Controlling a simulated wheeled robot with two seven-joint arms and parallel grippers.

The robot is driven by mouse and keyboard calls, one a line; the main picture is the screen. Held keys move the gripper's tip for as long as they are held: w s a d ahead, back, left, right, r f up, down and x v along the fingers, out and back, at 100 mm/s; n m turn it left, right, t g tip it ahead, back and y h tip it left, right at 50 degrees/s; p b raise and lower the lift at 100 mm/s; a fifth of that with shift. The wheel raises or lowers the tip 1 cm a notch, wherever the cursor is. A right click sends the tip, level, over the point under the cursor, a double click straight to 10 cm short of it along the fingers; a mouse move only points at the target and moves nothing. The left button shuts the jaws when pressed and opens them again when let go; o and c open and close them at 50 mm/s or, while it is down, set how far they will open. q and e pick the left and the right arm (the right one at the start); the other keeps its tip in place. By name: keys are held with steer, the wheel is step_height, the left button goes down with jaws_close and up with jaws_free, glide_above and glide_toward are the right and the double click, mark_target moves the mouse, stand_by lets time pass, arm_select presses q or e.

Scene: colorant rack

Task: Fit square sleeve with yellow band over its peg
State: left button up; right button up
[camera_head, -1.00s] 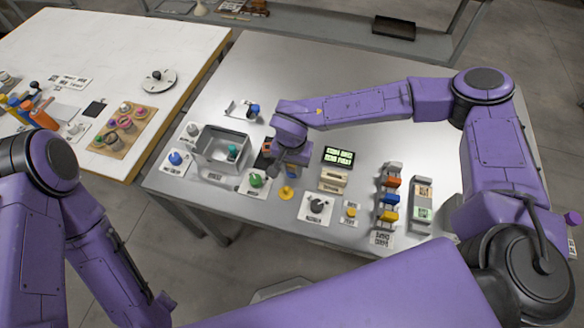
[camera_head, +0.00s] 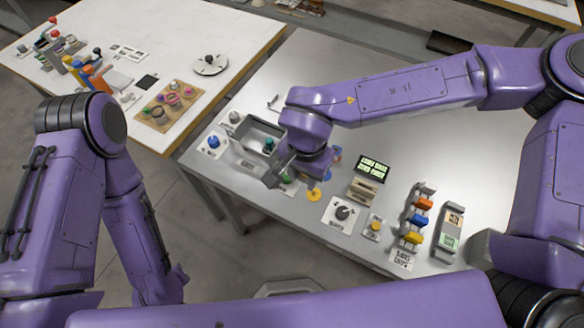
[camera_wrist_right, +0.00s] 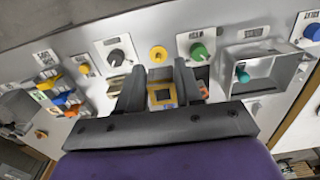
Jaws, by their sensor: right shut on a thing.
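In the right wrist view a square sleeve with a yellow band (camera_wrist_right: 162,95) sits between the two dark fingers of my right gripper (camera_wrist_right: 160,88). The gripper is shut on it. In the head view my right gripper (camera_head: 277,178) is low over the table's front part, beside the grey bin and over the green knob's plate; the wrist hides the sleeve there. A yellow round piece (camera_head: 314,195) lies just right of the gripper. I cannot make out the sleeve's peg. My left arm's end (camera_head: 172,285) hangs low at the left, off the table; its jaws are unclear.
The open grey bin (camera_head: 262,131) with a teal knob (camera_head: 268,145) stands left of the gripper. A blue knob (camera_head: 213,141) is farther left. The table's back is clear.

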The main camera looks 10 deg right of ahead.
steer(key=w+d+f+p, duration=0.1)
steer(key=d+p, duration=0.1)
steer(key=d, duration=0.2)
steer(key=b, duration=0.2)
glide_above(311, 199)
step_height(311, 199, down, 8)
steer(key=shift+r, duration=0.2)
arm_select(q)
steer(key=shift+r, duration=1)
arm_select(e)
steer(key=shift+f, duration=0.6)
arm_select(q)
steer(key=shift+f+b, duration=0.6)
steer(key=shift+b, duration=0.05)
arm_select(e)
steer(key=shift+f, duration=1.9)
steer(key=o, duration=1.1)
